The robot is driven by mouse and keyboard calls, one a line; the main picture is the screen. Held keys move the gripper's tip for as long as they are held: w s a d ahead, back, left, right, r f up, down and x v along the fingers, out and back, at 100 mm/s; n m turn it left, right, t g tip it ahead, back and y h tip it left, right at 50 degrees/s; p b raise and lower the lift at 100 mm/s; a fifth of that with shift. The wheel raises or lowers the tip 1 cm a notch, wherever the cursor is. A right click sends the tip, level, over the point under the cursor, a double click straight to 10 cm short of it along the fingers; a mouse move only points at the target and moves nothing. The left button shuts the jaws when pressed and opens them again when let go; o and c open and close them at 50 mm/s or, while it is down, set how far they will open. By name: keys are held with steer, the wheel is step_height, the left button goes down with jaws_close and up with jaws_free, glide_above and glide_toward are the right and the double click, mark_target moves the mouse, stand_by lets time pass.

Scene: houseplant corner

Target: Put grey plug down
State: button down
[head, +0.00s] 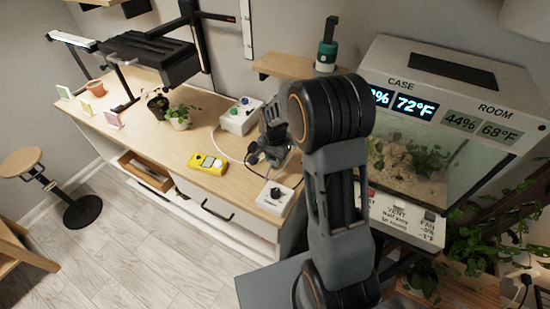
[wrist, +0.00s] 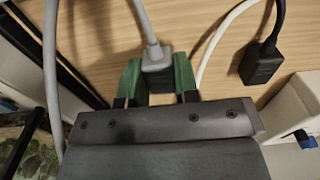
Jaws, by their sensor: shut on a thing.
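In the wrist view, the grey plug (wrist: 157,62) sits between the green-tipped fingers of my gripper (wrist: 158,82), which is shut on it. Its grey cord runs up and away from it over the wooden tabletop. In the head view, my gripper (head: 272,150) is low over the right part of the wooden bench (head: 150,110). The grey plug cannot be made out there. Whether the plug touches the bench cannot be told.
A black plug (wrist: 260,64) lies right of my gripper, with a white cord between. A white knob box (head: 275,197), a white box with coloured knobs (head: 240,118) and a yellow meter (head: 207,164) are nearby. The glass case (head: 430,150) stands at right.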

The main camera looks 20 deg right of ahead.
steer(key=shift+f, duration=0.2)
steer(key=shift+f+b, duration=0.4)
steer(key=shift+f, duration=0.05)
steer(key=c, duration=0.9)
jaws_free()
steer(key=shift+o, duration=0.2)
step_height(320, 180, up, 13)
steer(key=s+a+r+n+t, duration=0.1)
steer(key=s+n, duration=0.3)
steer(key=s, duration=0.5)
steer(key=s+a+r+n+t, duration=0.1)
steer(key=s+r+n+t, duration=0.1)
steer(key=s+n, duration=0.3)
steer(key=s+p, duration=0.1)
steer(key=s, duration=0.3)
steer(key=shift+s+a+n, duration=0.3)
steer(key=shift+r, duration=0.1)
